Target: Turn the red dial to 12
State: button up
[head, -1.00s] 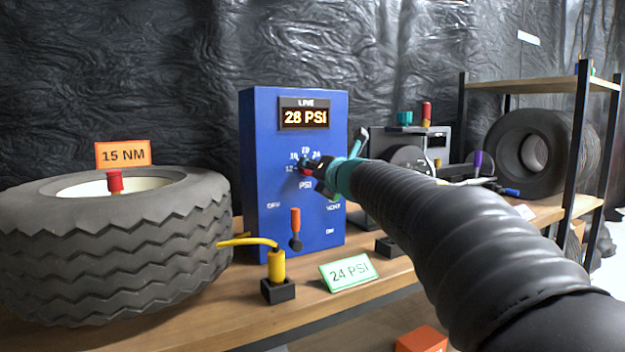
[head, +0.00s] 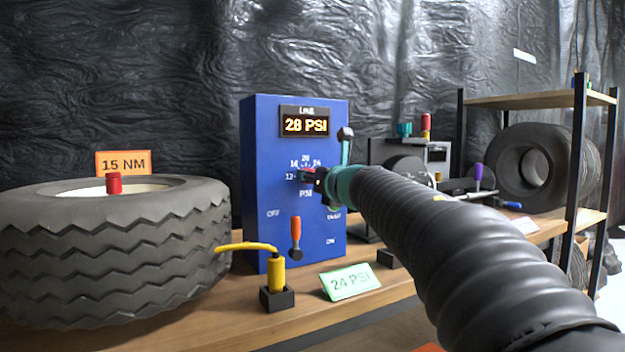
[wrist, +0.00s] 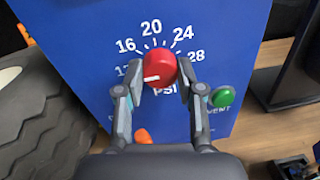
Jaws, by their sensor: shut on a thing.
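The red dial (wrist: 162,68) sits on the front of a blue panel box (head: 265,150), inside a scale marked 12, 16, 20, 24 and 28. In the wrist view its white mark points left, roughly toward the 12, which a finger partly hides. My gripper (wrist: 159,80) is shut on the dial, one finger on each side. In the head view my gripper (head: 312,177) reaches the panel from the right and covers part of the dial and scale. The display (head: 306,125) above reads 28 PSI.
A green button (wrist: 223,96) is right of the dial. An orange-handled lever (head: 295,235) is below it. A yellow-hosed fitting (head: 277,270) and a 24 PSI card (head: 350,282) stand in front. A large tire (head: 110,255) is at left.

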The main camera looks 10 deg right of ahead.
jog(key=o, duration=1.1)
jog(key=shift+o, duration=0.2)
jog(key=v, duration=1.2)
jog(key=shift+f, duration=0.1)
